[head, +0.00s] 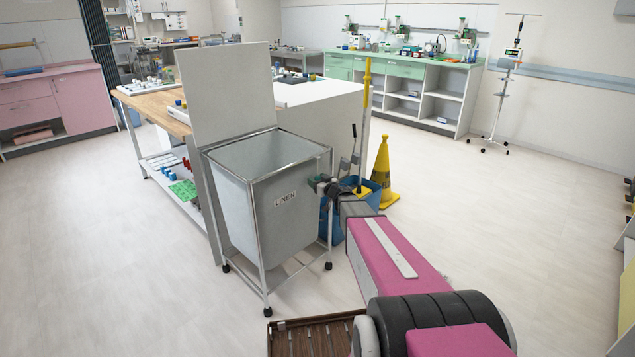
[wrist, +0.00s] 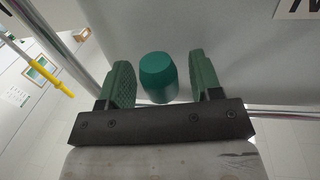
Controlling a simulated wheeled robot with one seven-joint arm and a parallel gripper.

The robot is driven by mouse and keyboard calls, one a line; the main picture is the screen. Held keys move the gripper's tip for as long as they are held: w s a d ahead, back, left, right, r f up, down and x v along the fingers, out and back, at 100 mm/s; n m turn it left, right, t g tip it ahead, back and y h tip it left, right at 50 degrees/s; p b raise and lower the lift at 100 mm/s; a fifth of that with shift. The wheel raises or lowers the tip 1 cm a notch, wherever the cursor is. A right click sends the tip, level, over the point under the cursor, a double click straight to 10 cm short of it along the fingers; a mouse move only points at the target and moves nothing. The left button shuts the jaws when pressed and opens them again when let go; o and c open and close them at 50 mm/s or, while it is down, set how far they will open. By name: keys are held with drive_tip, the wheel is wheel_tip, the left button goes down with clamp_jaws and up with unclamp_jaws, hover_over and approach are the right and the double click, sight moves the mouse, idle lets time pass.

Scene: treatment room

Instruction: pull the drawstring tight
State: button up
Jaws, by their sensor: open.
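The grey linen hamper (head: 262,215) has a metal frame on castors, a "LINEN" label and a raised lid (head: 228,95). My gripper (head: 322,186) is at its right front side, below the top rim. In the wrist view my gripper (wrist: 161,60) is open, with one green finger pad on each side of a dark green knob (wrist: 158,78). Gaps show between the knob and both pads. The knob is in front of the hamper's grey side (wrist: 230,45). It may be the drawstring's end; I see no cord.
A blue mop bucket (head: 370,192) with a yellow-handled mop (head: 364,120) and a yellow cone (head: 383,172) stand just behind my gripper. A wood-topped bench (head: 150,103) is behind the hamper. The floor at left and right is clear.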

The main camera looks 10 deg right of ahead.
clamp_jaws()
wheel_tip(320, 180, down, 17)
drive_tip(key=shift+r, duration=0.2)
drive_tip(key=shift+f, duration=0.1)
idle(0.3)
drive_tip(key=shift+c, duration=0.5)
unclamp_jaws()
drive_tip(key=shift+o, duration=0.5)
drive_tip(key=shift+s, duration=0.1)
drive_tip(key=v, duration=1)
drive_tip(key=shift+s+d, duration=0.15)
drive_tip(key=shift+s, duration=0.2)
